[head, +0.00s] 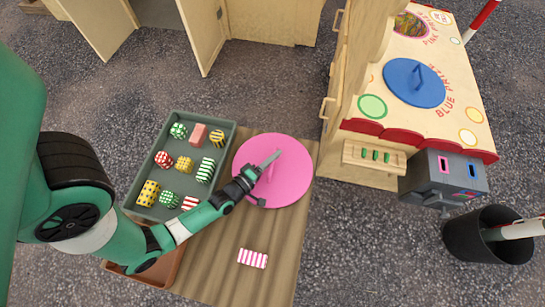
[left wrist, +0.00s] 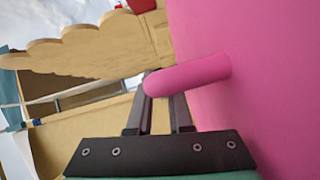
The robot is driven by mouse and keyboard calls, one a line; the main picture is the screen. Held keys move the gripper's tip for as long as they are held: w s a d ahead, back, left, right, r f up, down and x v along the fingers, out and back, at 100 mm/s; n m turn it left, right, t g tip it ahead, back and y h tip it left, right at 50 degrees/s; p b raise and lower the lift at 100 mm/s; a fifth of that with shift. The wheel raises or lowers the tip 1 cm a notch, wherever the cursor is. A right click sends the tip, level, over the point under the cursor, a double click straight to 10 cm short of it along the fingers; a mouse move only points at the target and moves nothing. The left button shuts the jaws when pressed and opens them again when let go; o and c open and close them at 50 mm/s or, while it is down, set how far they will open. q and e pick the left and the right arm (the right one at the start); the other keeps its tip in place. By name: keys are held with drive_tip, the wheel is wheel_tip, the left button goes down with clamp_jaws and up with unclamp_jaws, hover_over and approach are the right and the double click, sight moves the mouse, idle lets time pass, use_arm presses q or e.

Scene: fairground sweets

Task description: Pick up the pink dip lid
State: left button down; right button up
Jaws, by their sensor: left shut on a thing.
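The pink dip lid (head: 292,185) is a round pink disc with an upright handle, over the far part of the wooden table. My left gripper (head: 268,164) is shut on its handle. In the left wrist view the handle (left wrist: 190,75) sits at the fingers (left wrist: 160,100), with the pink disc (left wrist: 265,90) filling the right side. I cannot tell whether the lid touches the table or is just above it. My right gripper is not in view.
A grey-green tray (head: 229,130) of patterned sweets stands left of the lid. A pink-striped sweet (head: 252,258) lies on the bare table (head: 215,268). At right, a stall counter carries a blue lid (head: 414,82) and an uncovered round well (head: 410,24). A dark bin (head: 470,240) stands below.

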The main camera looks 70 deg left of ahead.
use_arm(q)
drive_tip(key=shift+r, duration=0.1)
idle(0.4)
drive_tip(key=shift+r+p, duration=0.4)
drive_tip(key=shift+r, duration=0.05)
wheel_tip(320, 180, up, 3)
drive_tip(key=shift+p, duration=1.1)
drive_tip(key=d+r+p, duration=0.1)
drive_tip(key=r+p, duration=0.1)
drive_tip(key=s+d+r+p, duration=0.1)
drive_tip(key=p, duration=0.2)
drive_tip(key=s+d+r+p, duration=0.1)
drive_tip(key=r+p, duration=0.1)
drive_tip(key=shift+s+d+r+p, duration=0.25)
drive_tip(key=shift+r+p, duration=0.1)
drive_tip(key=shift+p, duration=0.05)
drive_tip(key=s+d+r+p, duration=0.3)
drive_tip(key=s+d+p, duration=0.3)
drive_tip(key=d, duration=0.1)
drive_tip(key=shift+s+d, duration=0.15)
drive_tip(key=shift+r, duration=0.1)
